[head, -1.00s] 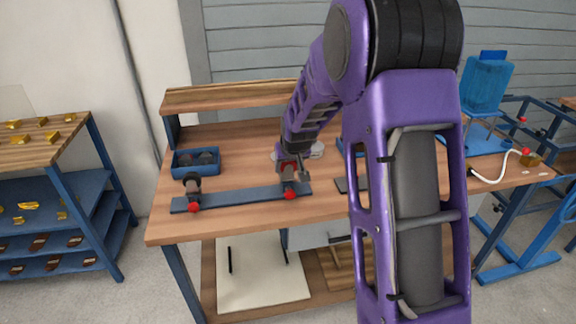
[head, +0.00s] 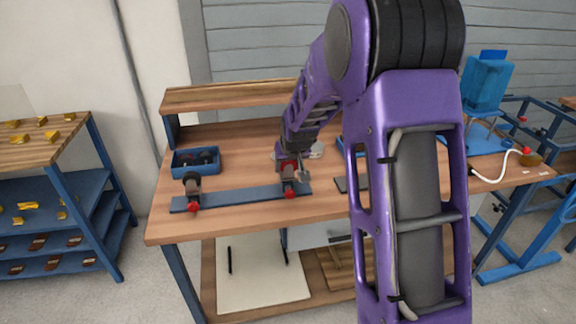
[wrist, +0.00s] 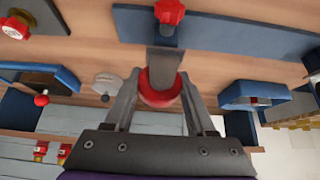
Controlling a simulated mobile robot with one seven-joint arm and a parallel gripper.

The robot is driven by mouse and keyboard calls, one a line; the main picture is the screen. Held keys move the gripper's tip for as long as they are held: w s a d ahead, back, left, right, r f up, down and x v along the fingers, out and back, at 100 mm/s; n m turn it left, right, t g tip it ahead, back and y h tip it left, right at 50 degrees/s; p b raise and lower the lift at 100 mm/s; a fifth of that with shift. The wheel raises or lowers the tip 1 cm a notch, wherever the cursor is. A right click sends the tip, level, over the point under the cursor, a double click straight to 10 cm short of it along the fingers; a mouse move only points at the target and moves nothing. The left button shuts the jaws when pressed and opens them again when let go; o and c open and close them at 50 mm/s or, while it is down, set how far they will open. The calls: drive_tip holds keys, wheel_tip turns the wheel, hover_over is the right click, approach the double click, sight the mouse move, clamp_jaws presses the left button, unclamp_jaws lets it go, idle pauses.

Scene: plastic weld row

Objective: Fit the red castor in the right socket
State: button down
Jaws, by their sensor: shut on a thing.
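The red castor (wrist: 160,88) is between the fingers of my gripper (wrist: 158,98), which is shut on it. It sits at the near end of a grey socket post (wrist: 165,60) on the blue rail. Whether it is fully seated in the post, I cannot tell. In the head view the blue rail (head: 240,196) lies along the bench front. The right socket (head: 290,181) is at its right end with a red knob (head: 289,190) in front. My gripper (head: 295,168) is there, partly hiding the castor. The left socket has a black wheel (head: 192,178) and a red knob (head: 193,207).
A blue bin (head: 196,163) with dark wheels stands behind the rail's left end. A pale disc (head: 315,150) lies behind my gripper. The bench front (head: 250,215) is bare. A shelf rack (head: 75,190) stands at the left, and a blue machine (head: 487,85) at the right.

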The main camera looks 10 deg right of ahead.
drive_tip(key=shift+f+b, duration=0.35)
idle(0.4)
unclamp_jaws()
drive_tip(key=shift+r, duration=0.1)
idle(0.3)
drive_tip(key=shift+r+p, duration=2.15)
drive_tip(key=shift+r, duration=1.3)
